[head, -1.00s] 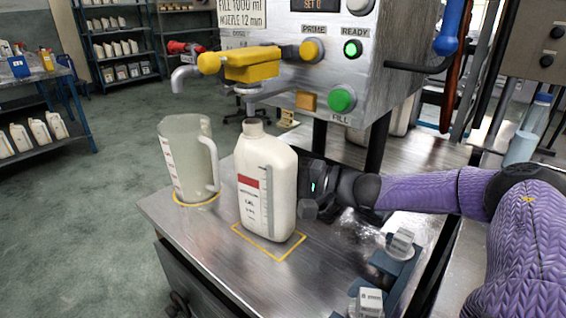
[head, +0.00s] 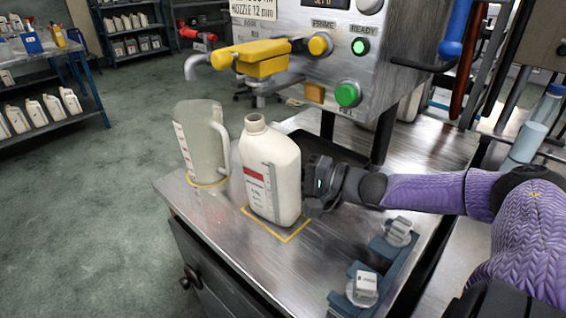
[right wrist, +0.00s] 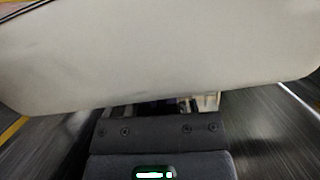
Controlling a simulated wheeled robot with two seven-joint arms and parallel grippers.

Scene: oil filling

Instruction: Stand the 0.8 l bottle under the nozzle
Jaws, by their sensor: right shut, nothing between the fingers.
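The white bottle (head: 283,180), with a red-banded label and an open neck, stands upright inside the yellow square outline (head: 292,236) on the steel bench. Its neck is just below the nozzle (head: 261,98) under the yellow valve; exact alignment is hard to tell. My right gripper (head: 318,188) is close against the bottle's right side, shut with nothing between its fingers. In the right wrist view the bottle (right wrist: 160,55) fills the top and hides the fingertips. Whether they touch it cannot be told. My left gripper is not in view.
A clear measuring jug (head: 198,145) stands left of the bottle on a yellow ring. The machine front (head: 335,60) with its green button hangs above. A blue rack (head: 392,255) with grey fittings sits at the bench's right. The front-left bench top is clear.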

